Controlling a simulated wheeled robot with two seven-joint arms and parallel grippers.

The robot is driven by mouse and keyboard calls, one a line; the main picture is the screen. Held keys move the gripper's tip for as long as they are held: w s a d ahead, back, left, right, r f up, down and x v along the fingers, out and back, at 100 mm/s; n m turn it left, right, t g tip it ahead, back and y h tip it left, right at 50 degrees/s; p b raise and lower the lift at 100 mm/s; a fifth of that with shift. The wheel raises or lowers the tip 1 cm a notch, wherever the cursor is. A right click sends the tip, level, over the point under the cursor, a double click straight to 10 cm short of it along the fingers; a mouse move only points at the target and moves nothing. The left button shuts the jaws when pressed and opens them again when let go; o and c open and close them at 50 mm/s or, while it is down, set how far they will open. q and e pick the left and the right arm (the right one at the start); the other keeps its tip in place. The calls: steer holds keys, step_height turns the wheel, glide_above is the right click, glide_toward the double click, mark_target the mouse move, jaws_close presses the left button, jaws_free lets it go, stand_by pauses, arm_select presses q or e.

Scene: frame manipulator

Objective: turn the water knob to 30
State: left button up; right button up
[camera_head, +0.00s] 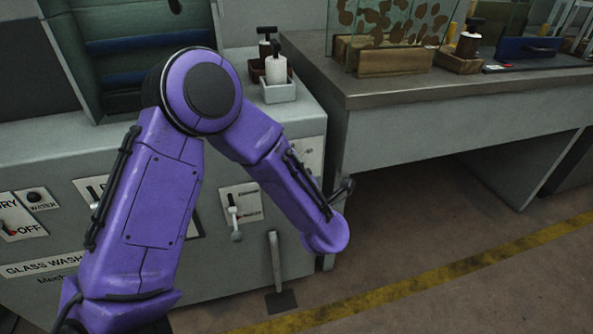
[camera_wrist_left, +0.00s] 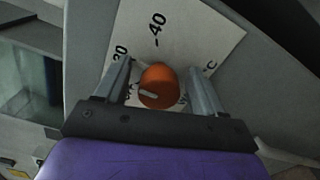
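The orange water knob (camera_wrist_left: 160,77) shows in the left wrist view, on a white dial plate (camera_wrist_left: 190,28). The plate reads "40" at the top, with a partly hidden number ending in 0 at the left and a "C" at the right. A pale pointer mark on the knob points to the left. My left gripper (camera_wrist_left: 159,72) is open, with one finger on each side of the knob and a small gap on both sides. In the head view my purple left arm reaches to the machine's right end; the knob and gripper cannot be made out there. My right gripper is not in view.
The grey glass-wash machine (camera_head: 262,262) carries a lever switch (camera_head: 235,217) and a black button marked "WATER" (camera_head: 37,197). Bottles in a tray (camera_head: 279,91) stand on top. A grey counter (camera_head: 440,88) is at the right, with open floor below.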

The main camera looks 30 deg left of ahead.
arm_select(q)
steer(key=shift+a, duration=0.1)
steer(key=shift+s+d, duration=0.2)
steer(key=shift+s, duration=0.05)
steer(key=p+v, duration=0.1)
steer(key=v, duration=0.9)
steer(key=shift+w, duration=0.1)
